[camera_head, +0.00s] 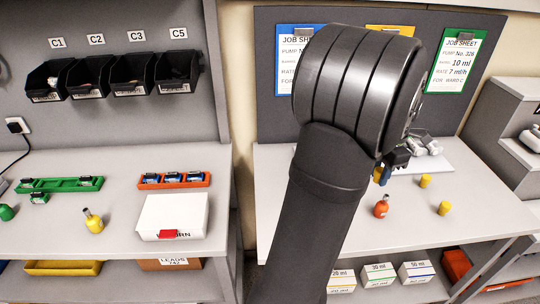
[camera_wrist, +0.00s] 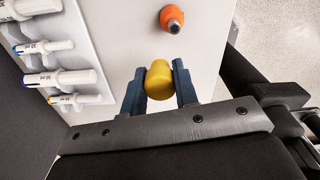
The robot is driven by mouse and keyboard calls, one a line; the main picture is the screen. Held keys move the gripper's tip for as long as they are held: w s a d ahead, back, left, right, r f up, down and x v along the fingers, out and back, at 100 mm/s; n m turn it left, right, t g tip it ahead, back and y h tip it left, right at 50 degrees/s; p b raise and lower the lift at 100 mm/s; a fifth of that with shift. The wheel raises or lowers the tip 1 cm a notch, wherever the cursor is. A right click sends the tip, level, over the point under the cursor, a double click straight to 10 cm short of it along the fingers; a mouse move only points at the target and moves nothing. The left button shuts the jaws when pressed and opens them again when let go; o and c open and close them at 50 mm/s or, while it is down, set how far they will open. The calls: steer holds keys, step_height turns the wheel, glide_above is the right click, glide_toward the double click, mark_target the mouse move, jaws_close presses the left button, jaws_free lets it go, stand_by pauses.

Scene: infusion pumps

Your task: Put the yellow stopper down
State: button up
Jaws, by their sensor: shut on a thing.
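My gripper (camera_wrist: 159,88) is shut on a yellow stopper (camera_wrist: 159,76), with one blue-grey finger on each side of it. In the head view my dark arm hides much of my gripper (camera_head: 384,170), and only a bit of yellow shows by the fingers. The held stopper appears to be above the right-hand table; its exact height cannot be told. Two more yellow stoppers stand on that table, one farther back (camera_head: 425,181) and one nearer the front (camera_head: 444,208).
An orange bottle (camera_head: 381,207) stands on the right table (camera_head: 480,215) close to my gripper; it also shows in the wrist view (camera_wrist: 172,19). Several syringes (camera_wrist: 58,78) lie on a white tray (camera_wrist: 100,60) at left. Bare tabletop shows around the front yellow stopper.

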steer(key=w+a+n, duration=0.1)
steer(key=w+a, duration=0.3)
steer(key=a, duration=0.2)
steer(key=w+a+r+n, duration=0.1)
steer(key=w+a+n, duration=0.15)
steer(key=a, duration=0.45)
steer(key=w+a+n, duration=0.1)
steer(key=w+a, duration=0.3)
steer(key=a, duration=0.2)
steer(key=w+a+r+n, duration=0.15)
steer(key=a+n, duration=0.25)
steer(key=a, duration=1.7)
steer(key=n, duration=0.4)
glide_above(58, 232)
step_height(58, 232, down, 8)
steer(key=shift+d+f, duration=0.1)
steer(key=shift+d, duration=0.05)
steer(key=shift+f, duration=2.05)
steer(key=shift+f, duration=0.1)
